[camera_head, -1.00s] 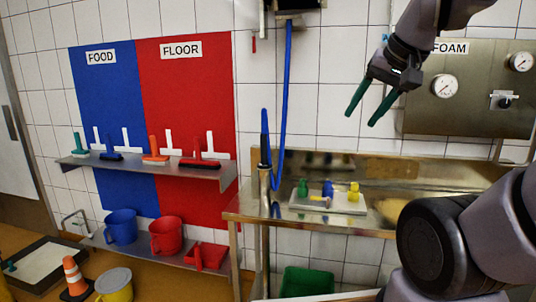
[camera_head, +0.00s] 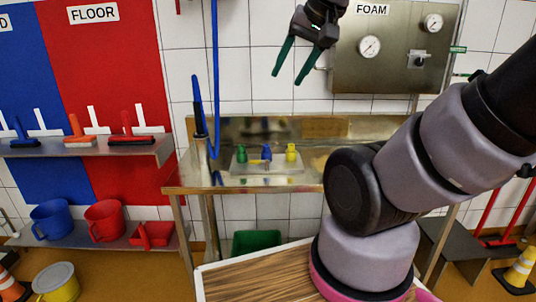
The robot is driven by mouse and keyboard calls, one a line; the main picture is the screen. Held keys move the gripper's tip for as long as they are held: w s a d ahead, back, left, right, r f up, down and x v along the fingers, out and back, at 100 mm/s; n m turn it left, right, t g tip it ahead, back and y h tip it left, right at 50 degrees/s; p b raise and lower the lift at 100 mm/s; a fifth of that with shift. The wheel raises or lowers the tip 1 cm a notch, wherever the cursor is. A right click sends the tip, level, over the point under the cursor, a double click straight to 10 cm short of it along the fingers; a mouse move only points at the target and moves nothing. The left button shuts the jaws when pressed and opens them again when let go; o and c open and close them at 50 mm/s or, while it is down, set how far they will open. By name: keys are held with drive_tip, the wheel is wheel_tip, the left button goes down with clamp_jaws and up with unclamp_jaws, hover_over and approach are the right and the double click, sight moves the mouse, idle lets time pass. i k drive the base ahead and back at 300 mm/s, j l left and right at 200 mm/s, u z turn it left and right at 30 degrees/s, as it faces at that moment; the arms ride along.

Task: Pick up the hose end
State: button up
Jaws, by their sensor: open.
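The blue hose (camera_head: 215,75) hangs down the tiled wall, loops at the bottom and turns up to its end (camera_head: 197,92), a blue piece standing upright in a holder at the left edge of the steel table (camera_head: 180,190). My gripper (camera_head: 291,80) is open and empty, its two green fingers pointing down. It is up and to the right of the hose end in the picture, apart from it.
A steel FOAM panel (camera_head: 395,55) with gauges is on the wall at right. A shelf (camera_head: 90,148) with brushes is at left. A green crate (camera_head: 256,242) sits below the table.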

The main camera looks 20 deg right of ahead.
sight(199, 126)
drive_tip(key=i+j+z, duration=0.15)
drive_tip(key=j, duration=0.35)
drive_tip(key=i+j+z, duration=0.15)
drive_tip(key=j, duration=0.3)
drive_tip(key=j+z, duration=0.15)
drive_tip(key=j, duration=0.35)
drive_tip(key=i+j+z, duration=0.15)
drive_tip(key=j, duration=0.4)
